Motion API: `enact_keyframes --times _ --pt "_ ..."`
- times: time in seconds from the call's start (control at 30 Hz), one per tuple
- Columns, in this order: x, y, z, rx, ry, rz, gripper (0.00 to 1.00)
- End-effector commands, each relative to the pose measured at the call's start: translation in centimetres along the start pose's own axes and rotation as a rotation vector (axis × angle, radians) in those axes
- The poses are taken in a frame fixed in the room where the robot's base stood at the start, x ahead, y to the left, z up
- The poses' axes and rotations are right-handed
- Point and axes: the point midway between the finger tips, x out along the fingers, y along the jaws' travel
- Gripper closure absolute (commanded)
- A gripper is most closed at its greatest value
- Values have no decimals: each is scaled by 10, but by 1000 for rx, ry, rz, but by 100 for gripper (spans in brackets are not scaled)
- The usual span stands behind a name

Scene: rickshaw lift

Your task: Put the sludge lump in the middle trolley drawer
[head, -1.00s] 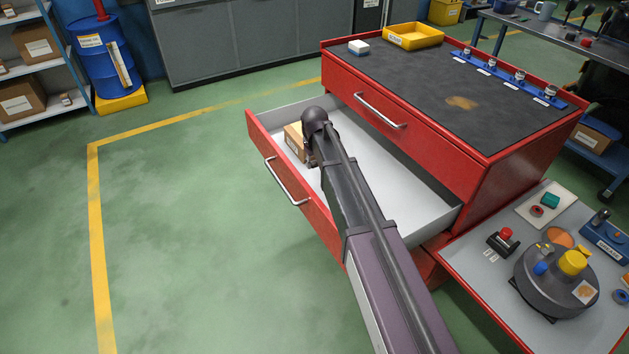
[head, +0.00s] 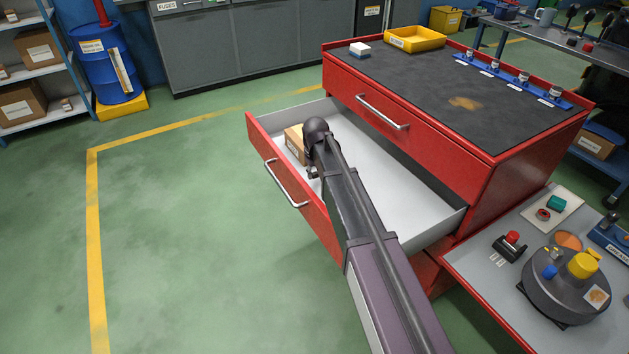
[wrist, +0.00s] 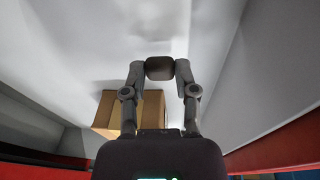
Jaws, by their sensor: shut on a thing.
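The red trolley (head: 497,195) has its middle drawer (head: 428,195) pulled out, with a pale, mostly bare floor. My gripper (wrist: 160,68) is inside the drawer's outline, pointing down, near the drawer's far left end. In the wrist view its fingers are shut on a small dark brown lump, the sludge lump (wrist: 160,70), above the pale drawer floor. I cannot tell how large the gap below it is. In the head view my wrist hides the lump and most of the fingers.
A cardboard box (head: 295,143) lies in the drawer just left of my gripper, and also shows in the wrist view (wrist: 151,110). The drawer's front with its handle (head: 287,187) and the closed top drawer (head: 400,118) flank my arm. Free drawer floor lies towards the right.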

Motion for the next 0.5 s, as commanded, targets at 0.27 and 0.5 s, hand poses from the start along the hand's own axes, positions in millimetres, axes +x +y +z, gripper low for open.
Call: enact_keyframes --times 0.27,0.5 --pt "24 -2 4 0 0 0 81" --pt "26 -2 4 0 0 0 81"
